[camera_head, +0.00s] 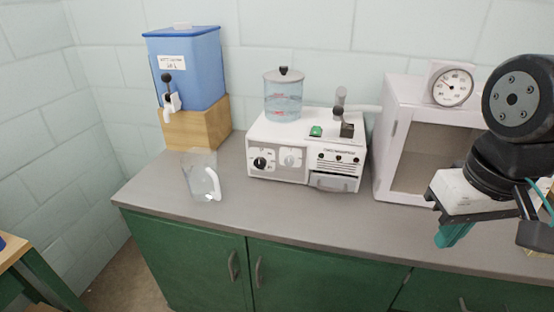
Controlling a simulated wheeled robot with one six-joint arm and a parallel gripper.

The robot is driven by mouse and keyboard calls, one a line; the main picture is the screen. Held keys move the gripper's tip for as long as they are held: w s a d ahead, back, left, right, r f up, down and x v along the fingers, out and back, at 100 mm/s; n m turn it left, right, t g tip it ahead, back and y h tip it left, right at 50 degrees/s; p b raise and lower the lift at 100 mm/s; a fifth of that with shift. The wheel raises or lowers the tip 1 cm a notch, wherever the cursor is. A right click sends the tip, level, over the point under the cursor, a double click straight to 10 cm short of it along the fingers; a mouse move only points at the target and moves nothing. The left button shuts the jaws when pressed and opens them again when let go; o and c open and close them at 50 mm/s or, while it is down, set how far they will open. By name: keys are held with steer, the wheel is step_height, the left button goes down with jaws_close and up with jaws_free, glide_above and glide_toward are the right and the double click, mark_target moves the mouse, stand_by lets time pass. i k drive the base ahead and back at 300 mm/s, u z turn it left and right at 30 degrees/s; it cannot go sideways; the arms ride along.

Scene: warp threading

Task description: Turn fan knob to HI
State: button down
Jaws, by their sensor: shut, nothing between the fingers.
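A white machine (306,148) stands on the counter against the wall. Its front has a large black knob (260,163) at the left and a pale knob (290,158) beside it. A row of small black knobs (339,158) sits on the right panel, with a slot-like handle below. The labels are too small to read, so I cannot tell which knob is the fan knob or its setting. My gripper (452,236) is at the right, in front of the counter and well apart from the machine. Its teal fingertips point down, shut and empty.
A clear jug (201,176) stands on the counter left of the machine. A blue water tank (187,68) with a tap rests on a wooden block (197,125). A white cabinet (388,150) with a dial gauge (452,87) on top stands at the right.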

mark_target(289, 160)
steer(key=z, duration=0.05)
steer(key=k, duration=0.45)
steer(key=z, duration=0.85)
steer(key=i, duration=0.7)
steer(key=u, duration=2.05)
